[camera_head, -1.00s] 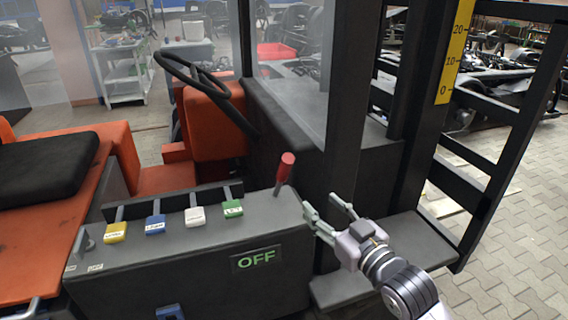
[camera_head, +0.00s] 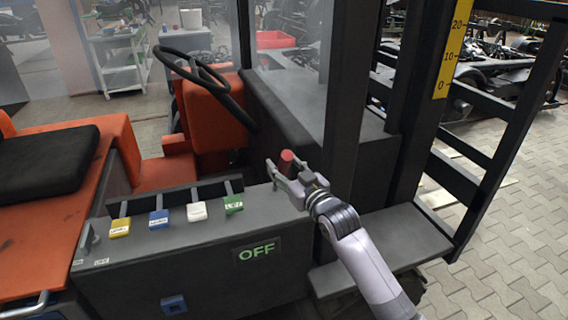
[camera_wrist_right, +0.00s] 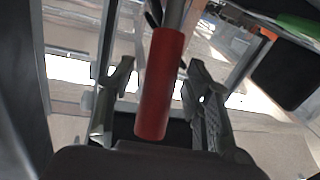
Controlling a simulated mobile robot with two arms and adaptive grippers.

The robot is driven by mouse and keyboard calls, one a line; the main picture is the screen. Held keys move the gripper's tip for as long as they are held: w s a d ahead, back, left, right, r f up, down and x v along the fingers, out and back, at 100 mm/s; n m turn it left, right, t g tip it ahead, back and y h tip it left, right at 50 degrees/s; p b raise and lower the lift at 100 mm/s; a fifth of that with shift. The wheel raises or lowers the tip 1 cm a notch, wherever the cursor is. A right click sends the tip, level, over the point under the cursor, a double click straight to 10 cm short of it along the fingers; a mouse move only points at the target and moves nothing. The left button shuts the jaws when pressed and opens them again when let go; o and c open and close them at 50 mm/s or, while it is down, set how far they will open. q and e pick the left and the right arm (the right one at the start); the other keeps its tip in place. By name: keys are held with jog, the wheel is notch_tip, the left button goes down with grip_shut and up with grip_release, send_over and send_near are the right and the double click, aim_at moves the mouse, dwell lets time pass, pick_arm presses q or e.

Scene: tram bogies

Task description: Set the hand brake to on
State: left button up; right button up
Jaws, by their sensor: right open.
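The hand brake lever has a red grip (camera_head: 287,160) and rises from the right end of the forklift's grey console (camera_head: 200,262). In the right wrist view the red grip (camera_wrist_right: 160,85) lies between the two spread fingers (camera_wrist_right: 155,95), with a visible gap on the right side. The lever's lower part is hidden by the gripper in the head view. My left gripper is not in view.
Yellow, blue, white and green levers (camera_head: 234,204) stand along the console left of the brake. The steering wheel (camera_head: 205,80) is behind it. The dark mast post (camera_head: 345,100) rises close behind and right of my right gripper.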

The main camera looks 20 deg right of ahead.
jog(key=shift+w+a, duration=0.1)
jog(key=shift+w, duration=0.2)
jog(key=shift+c, duration=0.2)
grip_shut()
dwell(0.6)
